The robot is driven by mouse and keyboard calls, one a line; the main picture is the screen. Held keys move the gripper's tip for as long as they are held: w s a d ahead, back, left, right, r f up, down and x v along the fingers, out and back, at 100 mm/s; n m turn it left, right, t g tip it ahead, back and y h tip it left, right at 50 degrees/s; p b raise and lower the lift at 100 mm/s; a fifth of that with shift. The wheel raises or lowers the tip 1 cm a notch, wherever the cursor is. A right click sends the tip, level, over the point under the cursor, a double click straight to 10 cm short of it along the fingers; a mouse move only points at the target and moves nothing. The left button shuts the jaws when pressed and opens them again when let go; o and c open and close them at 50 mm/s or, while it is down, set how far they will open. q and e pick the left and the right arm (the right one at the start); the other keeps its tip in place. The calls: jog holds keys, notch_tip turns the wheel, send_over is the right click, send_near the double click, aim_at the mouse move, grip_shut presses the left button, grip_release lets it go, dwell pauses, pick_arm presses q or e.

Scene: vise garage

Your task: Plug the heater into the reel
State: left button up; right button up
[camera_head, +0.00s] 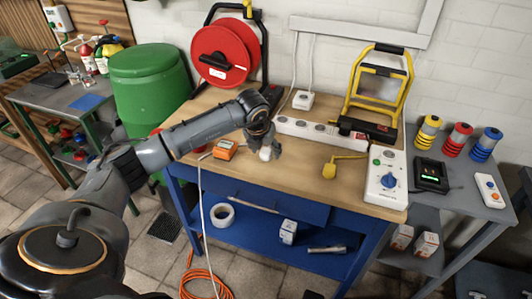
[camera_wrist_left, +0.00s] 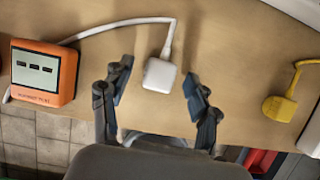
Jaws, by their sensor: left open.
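The red reel (camera_head: 214,62) in its black frame stands at the back left of the wooden bench. A white plug (camera_wrist_left: 159,75) lies on the bench top with its white cord running back and left past an orange meter (camera_wrist_left: 42,72). My left gripper (camera_head: 268,150) is over the plug in the head view and partly hides it. In the left wrist view my left gripper (camera_wrist_left: 156,84) is open, with one finger on each side of the plug and gaps between. I cannot make out which thing is the heater. My right gripper is not in view.
A yellow plug (camera_head: 330,169) lies right of the gripper. A white power strip (camera_head: 305,129), a yellow work lamp (camera_head: 352,98) and a white box with a blue dial (camera_head: 386,182) stand behind and right. A green barrel (camera_head: 150,85) is at left.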

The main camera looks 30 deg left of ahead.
pick_arm(q)
jog(key=shift+c, duration=0.5)
jog(key=c, duration=1.1)
jog(key=shift+r, duration=0.1)
jog(key=shift+r+b, duration=0.4)
jog(key=shift+r, duration=0.2)
jog(key=s+a+r+b, duration=0.1)
jog(key=s+a+r, duration=0.1)
jog(key=s+r, duration=0.2)
jog(key=s+a+r+b, duration=0.2)
jog(key=s+r, duration=0.1)
jog(key=s, duration=0.1)
jog(key=s+a+r+b, duration=0.1)
jog(key=s+a+r, duration=0.1)
jog(key=s+r, duration=0.2)
jog(key=shift+s+r, duration=0.3)
jog(key=shift+r, duration=0.05)
